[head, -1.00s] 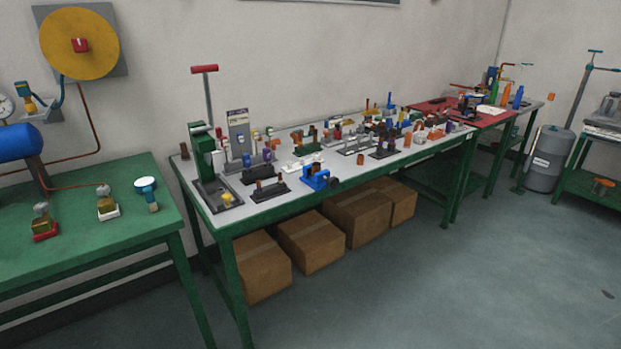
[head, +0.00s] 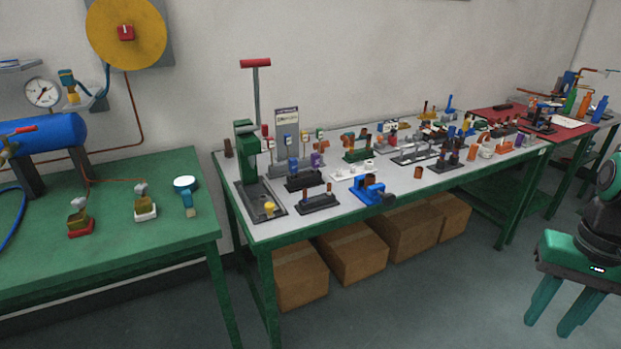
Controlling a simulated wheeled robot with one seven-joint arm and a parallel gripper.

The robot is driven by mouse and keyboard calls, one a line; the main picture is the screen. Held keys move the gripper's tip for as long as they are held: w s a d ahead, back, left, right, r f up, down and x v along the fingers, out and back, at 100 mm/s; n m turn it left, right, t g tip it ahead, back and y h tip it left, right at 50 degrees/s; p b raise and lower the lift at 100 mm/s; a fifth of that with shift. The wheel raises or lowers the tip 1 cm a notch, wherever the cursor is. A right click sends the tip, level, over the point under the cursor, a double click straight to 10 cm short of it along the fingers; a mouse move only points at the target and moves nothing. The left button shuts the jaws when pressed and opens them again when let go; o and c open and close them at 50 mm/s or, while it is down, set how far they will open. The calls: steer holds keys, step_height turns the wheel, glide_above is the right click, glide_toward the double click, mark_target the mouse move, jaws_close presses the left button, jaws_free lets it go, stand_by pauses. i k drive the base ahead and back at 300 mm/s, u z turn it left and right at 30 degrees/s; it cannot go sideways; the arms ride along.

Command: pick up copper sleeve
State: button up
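A small copper-brown cylinder (head: 418,172), which looks like a copper sleeve, stands alone near the front edge of the grey-topped workbench (head: 330,222). Other copper-coloured pieces (head: 363,141) stand farther back among the fixtures. They are too small to tell apart well. My gripper (head: 549,326) hangs at the lower right, over the floor in front of the bench. Its two green fingers point down and are spread apart with nothing between them. It is well away from the copper cylinder.
A green press (head: 246,160) stands at the left end. Cardboard boxes (head: 352,257) sit below. A green table (head: 110,220) is at left; the floor in front is open.

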mark_target(370, 182)
steer(key=u, duration=0.4)
steer(key=i, duration=0.85)
steer(key=u, duration=0.25)
